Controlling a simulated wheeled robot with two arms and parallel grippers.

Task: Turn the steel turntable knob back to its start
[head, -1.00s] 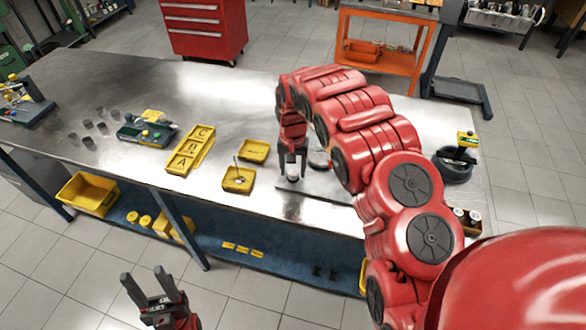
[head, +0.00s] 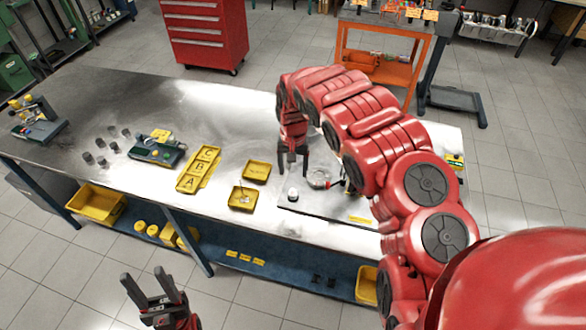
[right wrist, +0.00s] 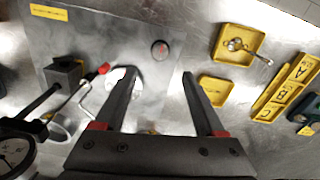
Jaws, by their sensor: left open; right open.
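The small round steel knob (head: 292,195) stands on a grey plate (head: 325,207) on the metal bench. In the right wrist view the knob (right wrist: 160,49) has a dark rim and a small red mark on its top. My right gripper (head: 292,165) is open and empty, apart from the knob and above it. In the right wrist view the knob lies just beyond the gap between the open fingertips (right wrist: 158,74). My left gripper (head: 153,280) is open and empty in front of the bench, low at the left.
A pale round disc (right wrist: 118,78) and a red-tipped lever (right wrist: 103,69) sit beside the knob, near a dial gauge (right wrist: 15,152). Yellow trays (head: 243,198) and a lettered yellow tray (head: 199,168) lie left of the plate. My right arm hides the bench's right part.

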